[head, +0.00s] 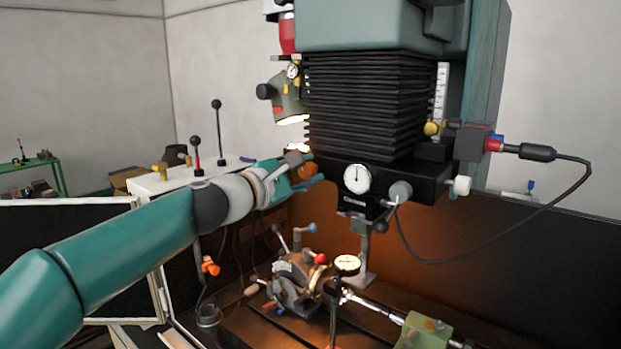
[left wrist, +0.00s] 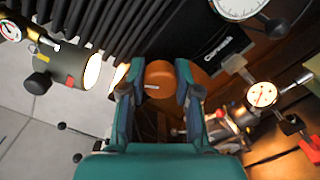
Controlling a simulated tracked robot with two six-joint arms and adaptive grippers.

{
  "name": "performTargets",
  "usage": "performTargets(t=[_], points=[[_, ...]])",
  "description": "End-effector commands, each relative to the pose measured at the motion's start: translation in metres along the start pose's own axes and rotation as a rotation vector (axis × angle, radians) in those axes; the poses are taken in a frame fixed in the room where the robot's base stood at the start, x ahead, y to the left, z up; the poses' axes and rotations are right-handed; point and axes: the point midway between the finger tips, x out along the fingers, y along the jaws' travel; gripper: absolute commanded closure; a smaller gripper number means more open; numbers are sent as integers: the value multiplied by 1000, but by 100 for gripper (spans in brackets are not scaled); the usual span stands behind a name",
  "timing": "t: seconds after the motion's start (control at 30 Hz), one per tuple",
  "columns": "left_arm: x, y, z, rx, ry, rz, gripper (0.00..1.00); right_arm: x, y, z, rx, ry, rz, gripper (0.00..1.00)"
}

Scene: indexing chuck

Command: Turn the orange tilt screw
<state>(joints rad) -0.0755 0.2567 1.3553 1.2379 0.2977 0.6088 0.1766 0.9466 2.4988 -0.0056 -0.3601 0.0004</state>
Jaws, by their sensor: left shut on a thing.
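The orange tilt screw (left wrist: 159,80) is a round orange knob with a pale mark on its face, seen between my left fingers in the left wrist view. In the head view the orange screw (head: 305,171) shows partly at the left side of the machine's black head, with my fingers around it. My left gripper (head: 309,170) comes in from the left and is shut on the screw. It also shows in the left wrist view (left wrist: 158,86), with one teal finger on each side of the knob. My right gripper is not in view.
The black machine head with bellows (head: 360,105) stands just right of my left gripper. A lamp (head: 289,100) hangs above it. Below are the indexing chuck (head: 290,280), a dial gauge (head: 347,264) and a green block (head: 424,330). A cable (head: 500,240) loops at the right.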

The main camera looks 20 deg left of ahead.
Motion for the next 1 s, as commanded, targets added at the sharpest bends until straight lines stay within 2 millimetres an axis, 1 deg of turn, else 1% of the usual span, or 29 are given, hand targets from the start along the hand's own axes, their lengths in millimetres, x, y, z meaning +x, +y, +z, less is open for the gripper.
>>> performTargets(t=[0.03, 0.1, 0.37, 0.4, 0.53, 0.57, 0.87, 1.0], points=[[2, -6, -1, 39, -1, -10, 100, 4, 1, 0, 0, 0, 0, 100], [2, -6, -1, 75, 0, -12, 100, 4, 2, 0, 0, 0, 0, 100], [2, -6, -1, 84, 1, -14, 100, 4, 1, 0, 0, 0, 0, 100], [2, -6, -1, 84, 1, -15, 66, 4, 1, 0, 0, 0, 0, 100], [2, -6, -1, 83, 1, -13, 45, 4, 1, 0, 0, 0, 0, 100], [1, -5, -1, 83, 1, -12, 42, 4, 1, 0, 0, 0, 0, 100], [0, -2, -1, 83, 3, -7, 42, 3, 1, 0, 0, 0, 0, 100], [-9, -1, -1, 84, 3, -5, 42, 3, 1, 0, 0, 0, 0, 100]])
